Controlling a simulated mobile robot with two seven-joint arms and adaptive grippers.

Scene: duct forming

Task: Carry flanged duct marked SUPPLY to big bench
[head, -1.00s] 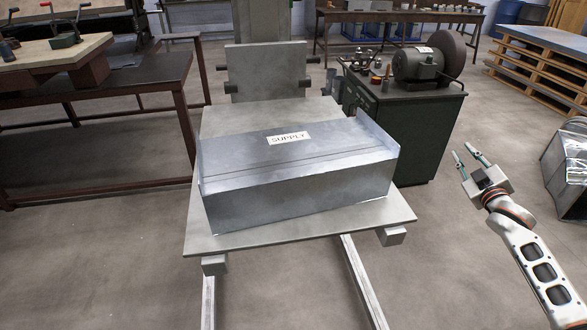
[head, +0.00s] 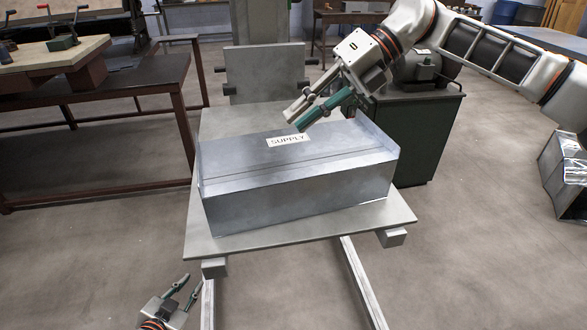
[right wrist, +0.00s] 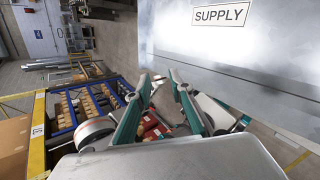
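The flanged duct (head: 295,186) is a grey sheet-metal box with raised end flanges and a white SUPPLY label (head: 289,140) on top. It rests on a flat grey platform (head: 290,232). My right gripper (head: 295,121) is open and empty, reaching over the duct's far side near the label; contact cannot be told. In the right wrist view the duct (right wrist: 250,52) fills the upper right, outside the open fingers (right wrist: 161,75). My left gripper (head: 188,286) is open and empty at the bottom left, in front of the platform. Which bench is the big bench is unclear.
A dark-topped bench (head: 120,98) with brown legs stands at the left. A green cabinet (head: 420,135) with a grinder stands behind right. A shiny metal piece (head: 563,175) lies at the right edge.

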